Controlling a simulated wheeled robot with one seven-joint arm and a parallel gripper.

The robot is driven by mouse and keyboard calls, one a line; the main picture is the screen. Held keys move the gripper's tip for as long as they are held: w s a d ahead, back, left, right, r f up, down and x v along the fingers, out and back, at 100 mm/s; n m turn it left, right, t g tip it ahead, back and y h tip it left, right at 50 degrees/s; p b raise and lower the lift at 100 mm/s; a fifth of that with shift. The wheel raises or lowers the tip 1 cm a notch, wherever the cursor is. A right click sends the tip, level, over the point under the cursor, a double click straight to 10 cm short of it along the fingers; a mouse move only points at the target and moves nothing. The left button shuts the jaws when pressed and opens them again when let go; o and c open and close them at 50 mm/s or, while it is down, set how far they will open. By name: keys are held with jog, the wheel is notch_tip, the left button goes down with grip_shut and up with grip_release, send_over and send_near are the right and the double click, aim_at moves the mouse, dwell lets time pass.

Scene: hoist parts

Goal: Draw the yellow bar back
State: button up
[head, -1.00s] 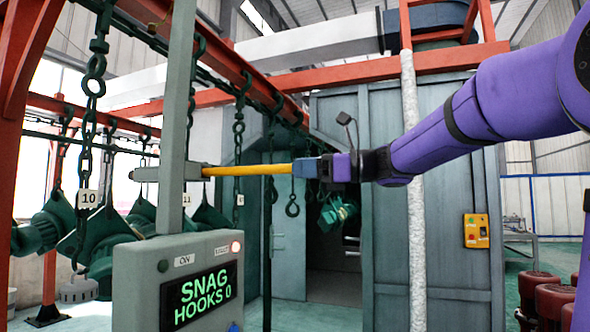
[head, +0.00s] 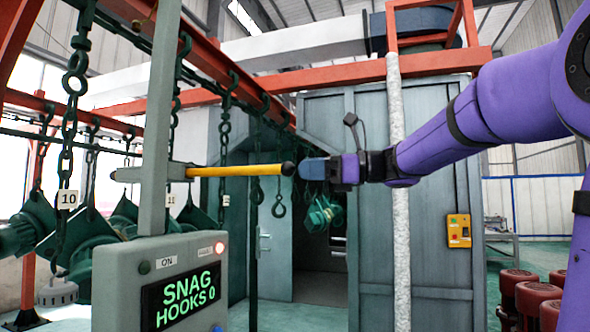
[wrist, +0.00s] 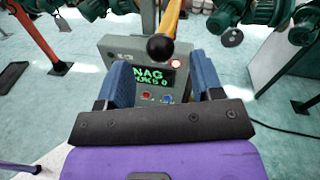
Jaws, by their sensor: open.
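The yellow bar (head: 235,170) sticks out to the right, about level, from a grey bracket (head: 150,174) on the upright grey post. Its free end is a black knob (head: 288,168). In the wrist view the black knob (wrist: 160,47) shows beyond and above the open blue fingers (wrist: 163,82). Nothing is held between them.
A grey control box (head: 165,285) reading "SNAG HOOKS 0" stands below the bar, with a lit red lamp (head: 219,247). Chains with hooks (head: 68,120) and green castings (head: 100,240) hang at left. A white-wrapped pole (head: 399,210) stands behind my arm. Red drums (head: 530,295) stand at lower right.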

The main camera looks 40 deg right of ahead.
jog(key=v, duration=0.6)
jog(key=shift+s+d, duration=0.2)
jog(key=s+a+f+n+g+h, duration=0.3)
jog(key=a+f+n, duration=0.25)
jog(key=f, duration=0.25)
jog(key=s+a+f+n+g+h, duration=0.25)
jog(key=a+f+n, duration=0.25)
jog(key=a+f, duration=0.25)
jog(key=s+f+n+g+h, duration=0.1)
jog(key=s+f+n+h, duration=0.6)
jog(key=f+n, duration=0.6)
jog(key=shift+s+a+n+h, duration=0.2)
jog(key=shift+a+n+h, duration=0.15)
jog(key=shift+a+n, duration=0.1)
